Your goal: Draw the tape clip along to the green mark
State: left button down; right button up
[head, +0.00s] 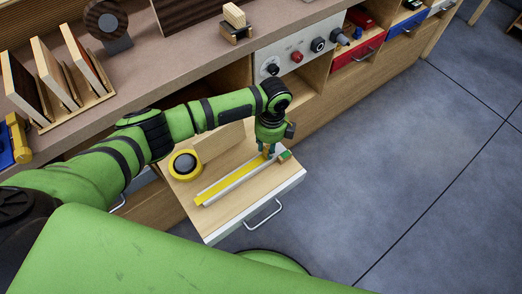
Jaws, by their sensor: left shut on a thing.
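The yellow tape (228,182) lies as a straight strip along a pale rail (240,185) on a pulled-out wooden drawer top. My left gripper (267,152) points down at the far right end of the strip. It is shut on the tape clip, which is small and mostly hidden by the fingers. A small block with a green face (284,156) sits just right of the gripper, close to the rail's end; I take it for the green mark. A yellow tape roll with a dark centre (185,164) stands left of the strip. My right gripper is not in view.
The drawer top (235,217) has bare wood in front of the rail, and a metal handle (263,214) on its front.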

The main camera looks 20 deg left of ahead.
aim_at(276, 151)
pick_arm(q)
jog(key=shift+w+d+f, duration=0.25)
jog(key=shift+w+d, duration=0.25)
jog(key=shift+d, duration=0.1)
jog(key=shift+w+d+r+b, duration=0.15)
jog(key=shift+w+d+b, duration=0.3)
jog(key=shift+w+b, duration=0.15)
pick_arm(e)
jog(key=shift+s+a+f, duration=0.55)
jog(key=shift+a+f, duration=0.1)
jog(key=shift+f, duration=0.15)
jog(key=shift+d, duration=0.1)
pick_arm(q)
jog(key=c, duration=0.9)
grip_release()
jog(key=shift+c, duration=0.2)
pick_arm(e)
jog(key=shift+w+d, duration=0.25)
pick_arm(q)
jog(key=shift+w, duration=0.1)
